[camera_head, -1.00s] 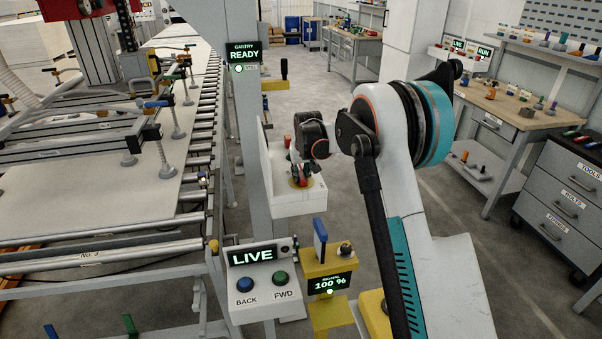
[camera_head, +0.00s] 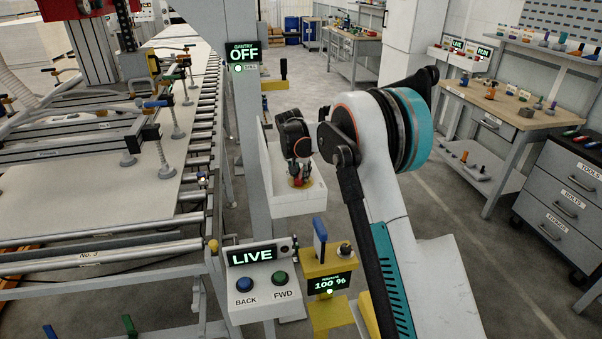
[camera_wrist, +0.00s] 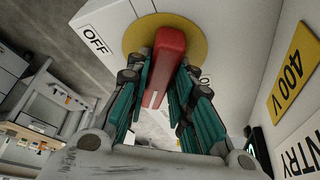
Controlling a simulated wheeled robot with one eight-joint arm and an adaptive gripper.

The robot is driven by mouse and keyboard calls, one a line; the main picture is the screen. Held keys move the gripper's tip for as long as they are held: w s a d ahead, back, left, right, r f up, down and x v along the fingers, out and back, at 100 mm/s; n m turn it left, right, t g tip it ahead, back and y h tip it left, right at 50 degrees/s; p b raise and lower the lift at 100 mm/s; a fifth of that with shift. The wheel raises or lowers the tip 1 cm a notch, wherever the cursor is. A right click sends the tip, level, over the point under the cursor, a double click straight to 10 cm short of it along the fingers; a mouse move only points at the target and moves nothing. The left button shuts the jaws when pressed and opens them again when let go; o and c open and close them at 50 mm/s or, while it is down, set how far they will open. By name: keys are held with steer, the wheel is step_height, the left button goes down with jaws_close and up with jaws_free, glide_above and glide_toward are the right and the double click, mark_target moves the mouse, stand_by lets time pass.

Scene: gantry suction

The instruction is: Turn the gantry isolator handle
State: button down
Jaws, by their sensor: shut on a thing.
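The gantry isolator handle (camera_wrist: 166,62) is a red bar on a round yellow plate (camera_wrist: 190,33) on a white box. In the wrist view my gripper (camera_wrist: 160,85) has its teal-padded fingers on both sides of the bar, shut on it. The gantry display (camera_head: 243,54) reads "OFF".
A "LIVE" panel (camera_head: 258,283) with BACK and FWD buttons stands in front of the box. A yellow post with a "100 %" display (camera_head: 329,283) is beside it. The roller conveyor (camera_head: 205,140) runs along the left. Open floor lies to the right of the box.

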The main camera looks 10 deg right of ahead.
steer(key=m+g+h, duration=0.1)
steer(key=m, duration=0.4)
steer(key=shift+s+m+g, duration=0.1)
steer(key=shift+m+g, duration=0.2)
stand_by(0.4)
steer(key=c, duration=1.4)
jaws_free()
steer(key=shift+r, duration=0.1)
steer(key=v, duration=1.1)
steer(key=shift+a+r, duration=0.25)
steer(key=shift+r, duration=0.05)
